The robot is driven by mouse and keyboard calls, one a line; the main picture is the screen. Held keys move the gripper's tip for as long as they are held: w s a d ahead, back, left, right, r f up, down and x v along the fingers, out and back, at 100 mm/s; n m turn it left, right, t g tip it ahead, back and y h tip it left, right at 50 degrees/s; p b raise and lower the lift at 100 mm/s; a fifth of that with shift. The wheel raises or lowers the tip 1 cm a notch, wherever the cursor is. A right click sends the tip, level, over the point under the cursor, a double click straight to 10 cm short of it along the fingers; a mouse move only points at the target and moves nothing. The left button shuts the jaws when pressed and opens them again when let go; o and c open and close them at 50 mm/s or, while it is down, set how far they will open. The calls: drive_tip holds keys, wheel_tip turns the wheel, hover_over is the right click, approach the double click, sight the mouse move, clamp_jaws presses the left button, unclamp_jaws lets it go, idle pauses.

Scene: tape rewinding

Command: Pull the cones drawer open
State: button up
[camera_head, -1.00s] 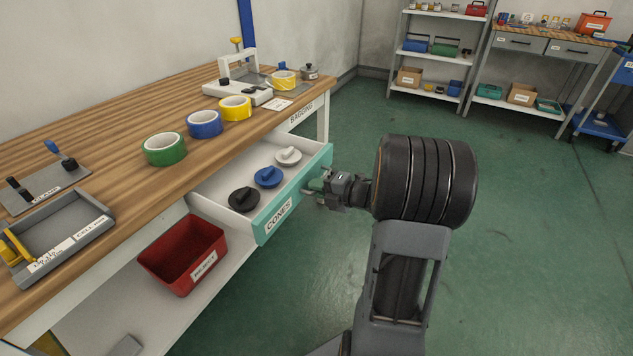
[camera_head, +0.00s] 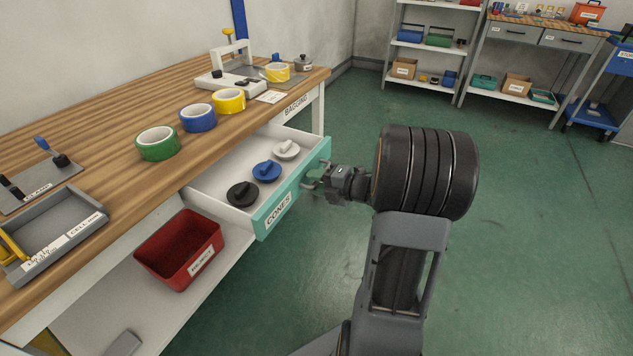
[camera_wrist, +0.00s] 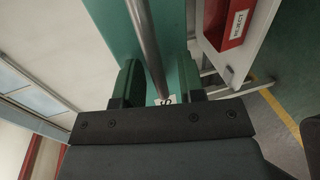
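The cones drawer (camera_head: 286,204) under the bench has a teal front with a CONES label and is pulled well out. Its white inside shows black (camera_head: 242,194), blue (camera_head: 266,171) and pale grey (camera_head: 286,150) cones. My gripper (camera_head: 313,181) is at the drawer's front, on the handle side. In the wrist view the metal handle bar (camera_wrist: 147,45) runs between the two green finger pads of my gripper (camera_wrist: 160,85), with gaps visible beside it. The fingers look open. The handle is mostly hidden in the head view.
A red REJECT bin (camera_head: 203,262) stands on the lower shelf beneath the drawer. Green (camera_head: 157,151), blue (camera_head: 198,124) and yellow (camera_head: 229,107) tape rolls sit on the wooden bench. The green floor right of my arm is clear; shelves (camera_head: 428,45) stand far behind.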

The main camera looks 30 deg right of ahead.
drive_tip(key=p+v, duration=0.3)
drive_tip(key=v, duration=1.1)
drive_tip(key=shift+a, duration=0.1)
drive_tip(key=w+a+r+m+h+p, duration=0.1)
drive_tip(key=w+r+m+h+p, duration=0.5)
drive_tip(key=r, duration=0.4)
drive_tip(key=w+r+m+h+p, duration=0.3)
drive_tip(key=r+m+h+p, duration=0.3)
drive_tip(key=r+p, duration=0.3)
drive_tip(key=s+a+r+m+g+y+p, duration=0.1)
drive_tip(key=s+a+r+m+g+p, duration=0.3)
drive_tip(key=a, duration=0.5)
drive_tip(key=s+a+r+m+g+y+p, duration=0.2)
drive_tip(key=s+a+r+m+g+p, duration=0.3)
drive_tip(key=s+a, duration=0.5)
drive_tip(key=r+m+p, duration=0.1)
drive_tip(key=m+p, duration=0.1)
drive_tip(key=m, duration=0.1)
drive_tip(key=shift+a+r+m+p, duration=0.15)
drive_tip(key=shift+a+m+p, duration=0.05)
drive_tip(key=shift+m+p, duration=0.2)
